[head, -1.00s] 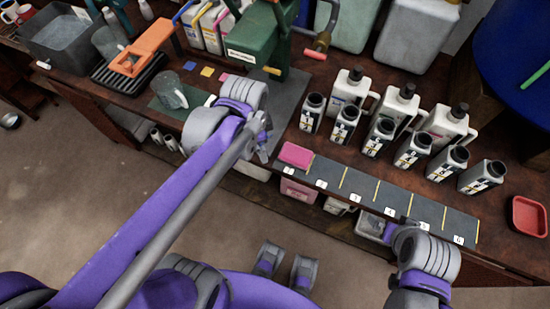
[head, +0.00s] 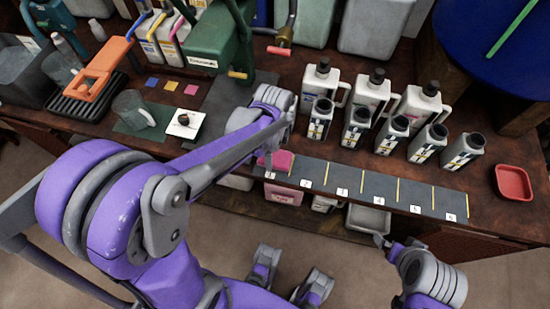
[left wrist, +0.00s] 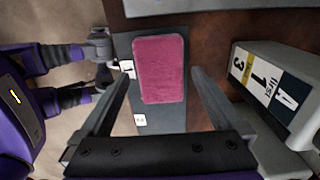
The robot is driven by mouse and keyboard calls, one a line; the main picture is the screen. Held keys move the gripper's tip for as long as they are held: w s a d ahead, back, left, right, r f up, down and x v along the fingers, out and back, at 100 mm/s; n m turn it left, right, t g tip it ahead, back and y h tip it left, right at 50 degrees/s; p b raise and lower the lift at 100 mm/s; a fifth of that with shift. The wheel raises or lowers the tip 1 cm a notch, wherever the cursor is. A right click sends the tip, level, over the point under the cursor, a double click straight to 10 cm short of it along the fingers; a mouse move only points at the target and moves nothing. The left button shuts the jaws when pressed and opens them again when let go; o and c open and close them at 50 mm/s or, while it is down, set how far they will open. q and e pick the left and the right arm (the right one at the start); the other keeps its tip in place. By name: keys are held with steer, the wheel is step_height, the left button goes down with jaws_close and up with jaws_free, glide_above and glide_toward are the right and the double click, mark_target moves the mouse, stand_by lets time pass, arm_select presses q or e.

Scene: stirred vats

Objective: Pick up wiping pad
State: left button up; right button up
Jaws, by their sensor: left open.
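The pink wiping pad (head: 284,160) lies at the left end of the dark numbered strip (head: 375,190) along the bench's front edge. My left gripper (head: 268,157) is above it, and the forearm and wrist hide part of the surroundings. In the left wrist view the pad (left wrist: 160,65) lies flat between the open fingers of my left gripper (left wrist: 160,78), one finger on each side. The fingers look apart from the pad, with nothing held. My right gripper (head: 385,242) is low near the front edge, right of centre, too small to read.
Several small labelled bottles (head: 392,135) stand behind the strip; one bottle (left wrist: 275,90) is close to the left gripper's right finger. Larger white jugs (head: 370,92) stand behind. A red tray (head: 513,182) is at the right, a glass mug (head: 132,108) at the left.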

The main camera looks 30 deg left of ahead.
arm_select(q)
step_height(320, 180, down, 2)
steer(key=shift+f, duration=0.1)
